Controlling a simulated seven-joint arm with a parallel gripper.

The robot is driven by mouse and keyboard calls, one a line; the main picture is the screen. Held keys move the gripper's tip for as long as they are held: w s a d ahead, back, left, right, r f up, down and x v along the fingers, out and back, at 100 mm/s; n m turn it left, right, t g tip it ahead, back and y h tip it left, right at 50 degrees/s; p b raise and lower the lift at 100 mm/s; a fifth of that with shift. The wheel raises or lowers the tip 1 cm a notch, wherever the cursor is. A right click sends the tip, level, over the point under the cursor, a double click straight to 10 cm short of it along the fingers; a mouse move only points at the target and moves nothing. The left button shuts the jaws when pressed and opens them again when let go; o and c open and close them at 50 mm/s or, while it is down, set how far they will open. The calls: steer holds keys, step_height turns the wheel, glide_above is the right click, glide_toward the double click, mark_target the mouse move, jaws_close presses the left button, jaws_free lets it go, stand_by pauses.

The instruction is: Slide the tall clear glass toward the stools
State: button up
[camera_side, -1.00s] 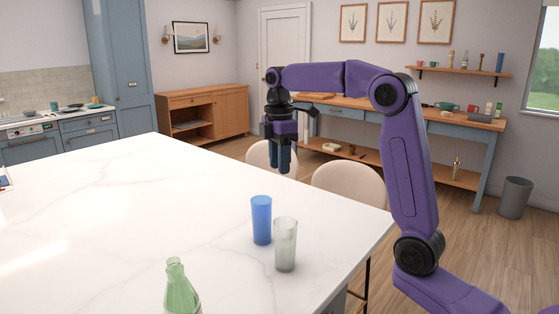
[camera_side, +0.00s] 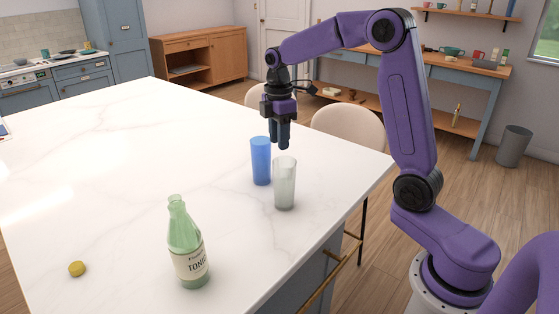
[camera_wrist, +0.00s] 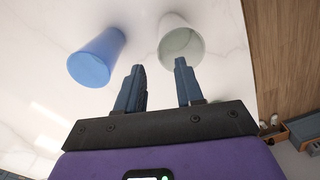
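The tall clear glass (camera_side: 285,184) stands upright on the white marble island top, near its right edge. It also shows in the wrist view (camera_wrist: 181,40), at top centre-right. A blue glass (camera_side: 261,160) stands upright just left of it and is in the wrist view too (camera_wrist: 97,57). Two cream stools (camera_side: 350,126) (camera_side: 257,95) are beyond the island's far right edge. My gripper (camera_side: 283,146) hangs with fingers down, its tips near the clear glass's rim in the side view. In the wrist view the fingers (camera_wrist: 160,75) are apart with nothing between them.
A green tonic bottle (camera_side: 188,248) stands nearer the side camera on the island top (camera_side: 110,170). A small yellow round object (camera_side: 77,269) lies at lower left. The left and middle of the top are mostly clear. The wooden floor lies beyond the island's right edge.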

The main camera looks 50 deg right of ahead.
mark_target(280, 161)
step_height(280, 161, down, 8)
steer(key=shift+r, duration=0.25)
steer(key=shift+s, duration=0.1)
jaws_close()
